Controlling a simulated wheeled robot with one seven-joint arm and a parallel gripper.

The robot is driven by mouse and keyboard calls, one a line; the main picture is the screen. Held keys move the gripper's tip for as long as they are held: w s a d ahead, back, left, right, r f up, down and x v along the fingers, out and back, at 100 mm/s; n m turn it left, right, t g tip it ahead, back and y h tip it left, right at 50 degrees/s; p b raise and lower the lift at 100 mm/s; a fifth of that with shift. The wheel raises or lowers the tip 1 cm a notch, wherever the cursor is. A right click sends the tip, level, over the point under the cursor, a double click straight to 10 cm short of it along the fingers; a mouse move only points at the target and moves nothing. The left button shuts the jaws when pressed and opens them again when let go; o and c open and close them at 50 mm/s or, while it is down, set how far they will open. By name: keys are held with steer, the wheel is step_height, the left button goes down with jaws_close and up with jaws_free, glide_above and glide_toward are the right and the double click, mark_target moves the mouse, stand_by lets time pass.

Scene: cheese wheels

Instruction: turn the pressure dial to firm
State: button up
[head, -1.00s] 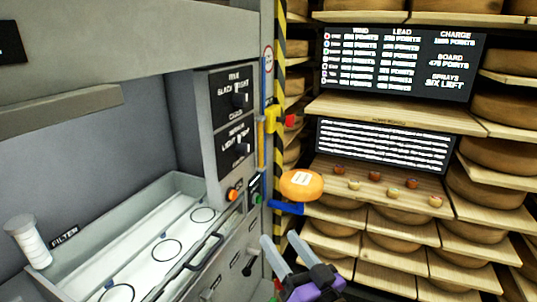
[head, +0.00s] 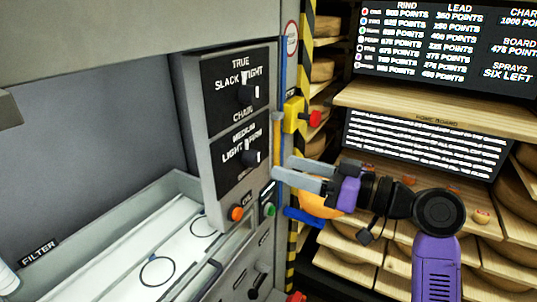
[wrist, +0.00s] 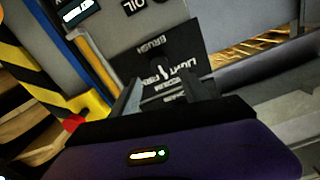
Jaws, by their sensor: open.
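The pressure dial (head: 251,158) is a dark knob on the lower black plate of the grey control box, with light, medium and firm lettered around it. Its exact pointing is too small to tell. In the wrist view the dial (wrist: 160,64) is dark and blurred ahead of the fingers, with the lettering upside down. My gripper (head: 279,170) is open and empty, its two grey fingers pointing left toward the box. It is a little right of and below the dial and apart from it. The fingers also show in the wrist view (wrist: 160,90).
A second dial (head: 247,93), marked slack, true and tight, sits above. Below are an orange button (head: 237,213) and a green button (head: 270,209). A yellow bracket with a red knob (head: 314,118) stands close right. An orange cheese (head: 318,206) is partly hidden behind my gripper.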

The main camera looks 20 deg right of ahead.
mark_target(258, 159)
steer(key=p+x, duration=0.2)
steer(key=x, duration=0.4)
steer(key=shift+w+a, duration=0.2)
steer(key=shift+w, duration=0.05)
steer(key=shift+w+a, duration=0.3)
steer(key=shift+w, duration=0.15)
jaws_close()
